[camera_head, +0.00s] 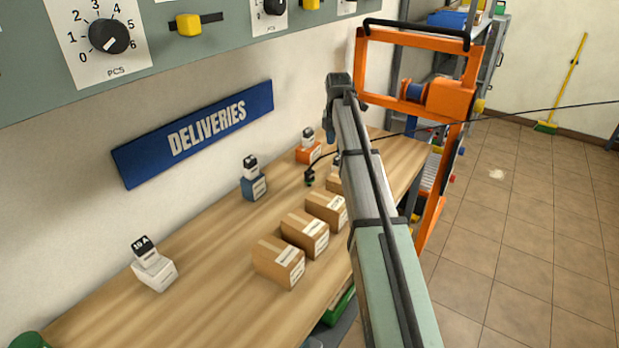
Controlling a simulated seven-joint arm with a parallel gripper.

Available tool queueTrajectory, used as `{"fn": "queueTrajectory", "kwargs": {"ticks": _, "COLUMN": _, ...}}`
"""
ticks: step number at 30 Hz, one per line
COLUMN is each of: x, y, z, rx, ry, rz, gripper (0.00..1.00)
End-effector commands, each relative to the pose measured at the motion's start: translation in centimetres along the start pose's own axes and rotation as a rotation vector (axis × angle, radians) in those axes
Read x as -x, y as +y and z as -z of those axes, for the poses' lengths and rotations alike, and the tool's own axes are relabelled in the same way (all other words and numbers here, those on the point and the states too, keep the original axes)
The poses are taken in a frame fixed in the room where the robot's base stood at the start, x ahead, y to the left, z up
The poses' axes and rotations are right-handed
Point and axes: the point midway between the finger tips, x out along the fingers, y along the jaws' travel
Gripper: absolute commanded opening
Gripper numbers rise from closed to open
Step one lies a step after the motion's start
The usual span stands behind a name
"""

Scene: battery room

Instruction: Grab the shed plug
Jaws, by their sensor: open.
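A small black plug with a green part (310,178) is at the end of a thin black cable, at or just above the wooden bench behind the cardboard boxes. I take it for the shed plug, but no label shows on it. My arm reaches from the bottom right up past the bench. My gripper (331,126) is at its far end, above and to the right of the plug and clearly apart from it. It is open, with nothing seen in it. The fingers are small and partly hidden by the arm.
Several cardboard boxes (279,262) line the bench (190,315). White (154,272), blue (254,187) and orange (308,152) blocks stand along its wall side. An orange frame (455,100) stands behind my arm. The cable (540,111) crosses the air.

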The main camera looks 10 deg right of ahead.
Motion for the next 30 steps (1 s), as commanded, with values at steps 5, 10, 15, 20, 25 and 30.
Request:
{"fn": "queueTrajectory", "kwargs": {"ticks": 5, "x": 2.6, "y": 0.7, "z": 6.1, "rx": 0.197, "ry": 0.061, "rz": 0.055, "gripper": 0.55}}
{"fn": "queueTrajectory", "kwargs": {"ticks": 10, "x": 3.6, "y": 0.8, "z": 8.7, "rx": 0.287, "ry": 0.088, "rz": 0.081, "gripper": 0.55}}
{"fn": "queueTrajectory", "kwargs": {"ticks": 15, "x": 2.4, "y": 0.5, "z": 9.2, "rx": 0.303, "ry": 0.095, "rz": 0.087, "gripper": 0.55}}
{"fn": "queueTrajectory", "kwargs": {"ticks": 20, "x": -0.4, "y": 0.2, "z": 9.4, "rx": 0.301, "ry": 0.095, "rz": 0.087, "gripper": 0.55}}
{"fn": "queueTrajectory", "kwargs": {"ticks": 25, "x": -3.0, "y": 0.0, "z": 9.6, "rx": 0.3, "ry": 0.094, "rz": 0.086, "gripper": 0.55}}
{"fn": "queueTrajectory", "kwargs": {"ticks": 30, "x": -4.4, "y": -0.1, "z": 9.7, "rx": 0.299, "ry": 0.093, "rz": 0.085, "gripper": 0.55}}
